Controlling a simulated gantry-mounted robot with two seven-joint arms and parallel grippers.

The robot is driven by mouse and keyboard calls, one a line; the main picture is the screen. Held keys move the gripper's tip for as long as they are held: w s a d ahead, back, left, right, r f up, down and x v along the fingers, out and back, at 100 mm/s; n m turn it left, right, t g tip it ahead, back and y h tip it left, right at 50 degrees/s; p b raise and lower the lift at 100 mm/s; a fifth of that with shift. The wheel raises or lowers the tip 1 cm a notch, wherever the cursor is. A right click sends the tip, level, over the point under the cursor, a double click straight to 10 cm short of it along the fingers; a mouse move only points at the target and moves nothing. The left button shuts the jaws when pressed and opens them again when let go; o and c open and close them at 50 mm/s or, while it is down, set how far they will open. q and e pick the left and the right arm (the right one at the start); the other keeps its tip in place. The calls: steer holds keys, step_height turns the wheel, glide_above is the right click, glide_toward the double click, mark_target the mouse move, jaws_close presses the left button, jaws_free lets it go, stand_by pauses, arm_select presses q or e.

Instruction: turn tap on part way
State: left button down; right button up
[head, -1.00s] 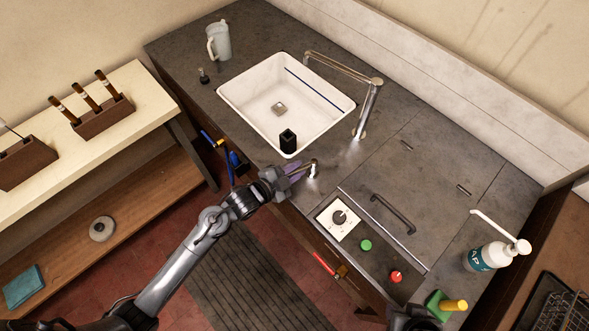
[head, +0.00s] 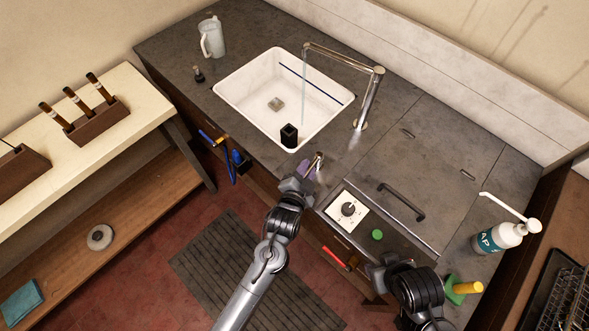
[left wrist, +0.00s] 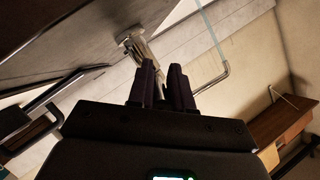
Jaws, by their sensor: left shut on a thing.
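The tap's tall metal spout (head: 340,63) arches from the counter over the white sink (head: 240,88). A thin stream of water (head: 304,90) falls from its end into the sink, and the stream shows in the left wrist view (left wrist: 211,24). The small metal tap lever (head: 319,158) stands at the counter's front edge, right of the sink.
A black block (head: 289,136) stands at the sink's front corner. Right of the lever are a white dial panel (head: 346,209), a green button (head: 377,235) and a dark handle (head: 401,202).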

arm_select(q)
steer(key=shift+a+f, duration=0.1)
steer(key=shift+f, duration=0.05)
steer(key=c, duration=1.1)
jaws_free()
steer(key=shift+s, duration=0.1)
steer(key=p+v, duration=0.1)
steer(key=v, duration=0.9)
steer(key=shift+s, duration=0.3)
